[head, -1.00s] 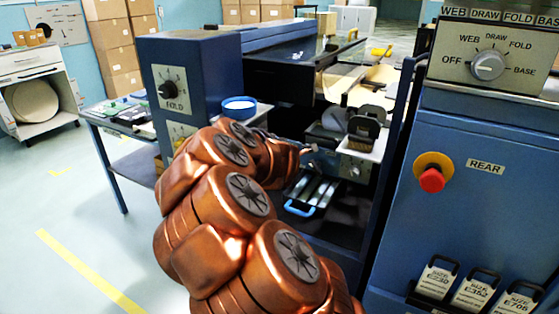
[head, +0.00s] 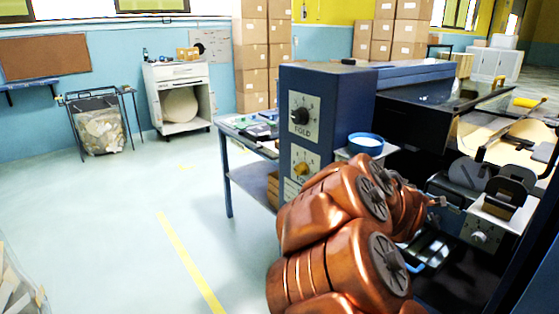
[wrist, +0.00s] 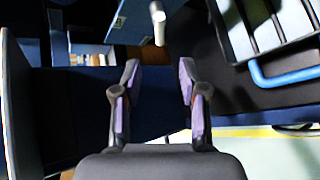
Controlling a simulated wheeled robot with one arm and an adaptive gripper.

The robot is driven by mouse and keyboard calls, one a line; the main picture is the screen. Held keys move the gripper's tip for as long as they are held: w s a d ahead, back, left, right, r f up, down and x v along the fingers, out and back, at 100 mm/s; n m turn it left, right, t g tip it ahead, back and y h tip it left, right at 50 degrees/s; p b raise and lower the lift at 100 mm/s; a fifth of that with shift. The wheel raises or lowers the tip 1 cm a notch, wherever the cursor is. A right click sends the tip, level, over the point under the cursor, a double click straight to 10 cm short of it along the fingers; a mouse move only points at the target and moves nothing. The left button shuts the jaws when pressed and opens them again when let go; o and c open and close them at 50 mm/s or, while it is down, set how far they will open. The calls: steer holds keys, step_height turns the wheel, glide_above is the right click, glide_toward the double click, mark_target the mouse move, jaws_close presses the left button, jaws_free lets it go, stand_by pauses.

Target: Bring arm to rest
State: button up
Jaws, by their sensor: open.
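My copper-coloured arm reaches from the bottom of the head view toward the front of the blue machine (head: 325,85), bent beside its FOLD panel. My gripper is not clearly visible there, behind the arm links and machine parts. In the wrist view my gripper (wrist: 157,80) is open, its two dark fingers with purple pads standing apart. Nothing is between the pads. A pale rod end (wrist: 158,14) shows beyond the fingertips; I cannot tell its distance.
A blue handle (wrist: 285,75) lies right of the fingers in the wrist view. A blue-rimmed bowl (head: 366,141) sits by the FOLD panel. A side table (head: 250,178) stands left of the machine. A wire bin (head: 100,125) and white cabinet (head: 180,75) stand farther back. The left floor is mostly clear.

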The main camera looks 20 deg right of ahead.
steer(key=s+a+f+m+g+y, duration=0.25)
steer(key=s+a+m+g, duration=0.2)
steer(key=s+a, duration=0.7)
steer(key=s+a+f+m+g+y, duration=0.25)
steer(key=s+a+m, duration=0.25)
steer(key=s+a, duration=0.65)
steer(key=s+a+f+m+g+y, duration=0.1)
steer(key=s+a+m+g+y, duration=0.3)
steer(key=s+a, duration=0.75)
steer(key=a+p+v, duration=0.1)
steer(key=p+v, duration=0.6)
steer(key=a+p+v, duration=0.2)
steer(key=p+v, duration=0.5)
steer(key=v, duration=0.1)
steer(key=shift+w+a+r+h+p, duration=0.25)
steer(key=shift+w+r+h+p, duration=0.05)
steer(key=shift+w+r+h, duration=0.1)
steer(key=shift+d+f+m, duration=0.1)
steer(key=shift+m, duration=0.25)
